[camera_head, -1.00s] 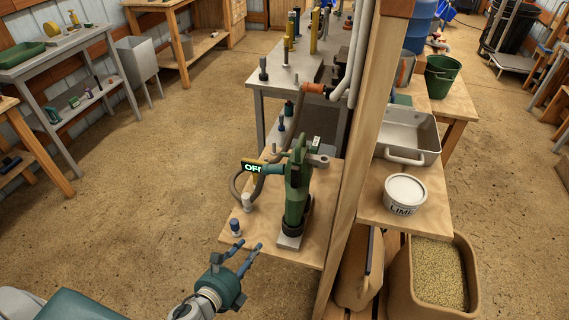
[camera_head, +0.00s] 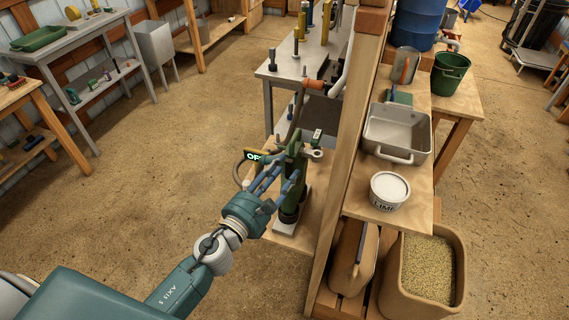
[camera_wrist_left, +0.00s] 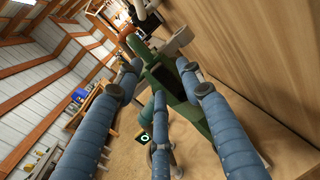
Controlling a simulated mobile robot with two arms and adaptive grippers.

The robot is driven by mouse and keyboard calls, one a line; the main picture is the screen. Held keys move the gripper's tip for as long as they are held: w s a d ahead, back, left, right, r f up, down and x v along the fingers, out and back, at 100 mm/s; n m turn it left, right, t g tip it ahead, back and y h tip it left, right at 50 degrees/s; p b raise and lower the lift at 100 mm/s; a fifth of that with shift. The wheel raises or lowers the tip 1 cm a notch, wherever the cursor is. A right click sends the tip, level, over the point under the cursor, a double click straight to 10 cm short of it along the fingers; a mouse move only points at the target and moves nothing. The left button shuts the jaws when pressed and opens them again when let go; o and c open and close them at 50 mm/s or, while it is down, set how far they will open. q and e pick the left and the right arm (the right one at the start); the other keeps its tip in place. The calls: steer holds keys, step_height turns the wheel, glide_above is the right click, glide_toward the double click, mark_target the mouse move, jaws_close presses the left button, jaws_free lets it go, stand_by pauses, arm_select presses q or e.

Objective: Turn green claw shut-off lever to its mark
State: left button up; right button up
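The green claw (camera_head: 297,196) stands upright on a wooden shelf (camera_head: 312,232) beside a wooden post. It also shows in the left wrist view (camera_wrist_left: 153,78). A black sign (camera_head: 251,156) with bright letters, partly covered, is at its left; its edge shows in the wrist view (camera_wrist_left: 143,137). I cannot clearly tell the shut-off lever or its mark behind my fingers. My left gripper (camera_head: 281,176) has its blue fingers spread at the claw's upper body. In the wrist view the fingers (camera_wrist_left: 160,78) are apart with green body between and beyond them; contact is unclear. My right gripper is not in view.
The wooden post (camera_head: 345,150) rises close right of the claw. Beyond it are a grey metal tray (camera_head: 368,140) and a white lime tub (camera_head: 389,190) on a shelf. A grey table (camera_head: 283,72) stands behind. Open floor lies to the left.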

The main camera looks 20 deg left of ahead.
arm_select(q)
steer(key=shift+w+d, duration=0.15)
steer(key=shift+w, duration=0.5)
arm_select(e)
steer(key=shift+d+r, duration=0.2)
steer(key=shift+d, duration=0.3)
arm_select(q)
jaws_close()
steer(key=a+f+n+t+y+b, duration=0.1)
steer(key=a+f+n+b, duration=0.1)
steer(key=n+b, duration=0.5)
steer(key=a+f+n+t+y+b, duration=0.1)
steer(key=a+f+n+y+b, duration=0.1)
steer(key=n+b, duration=0.6)
steer(key=shift+a+f+n+t, duration=0.3)
steer(key=shift+f+n, duration=0.45)
steer(key=shift+n, duration=1.75)
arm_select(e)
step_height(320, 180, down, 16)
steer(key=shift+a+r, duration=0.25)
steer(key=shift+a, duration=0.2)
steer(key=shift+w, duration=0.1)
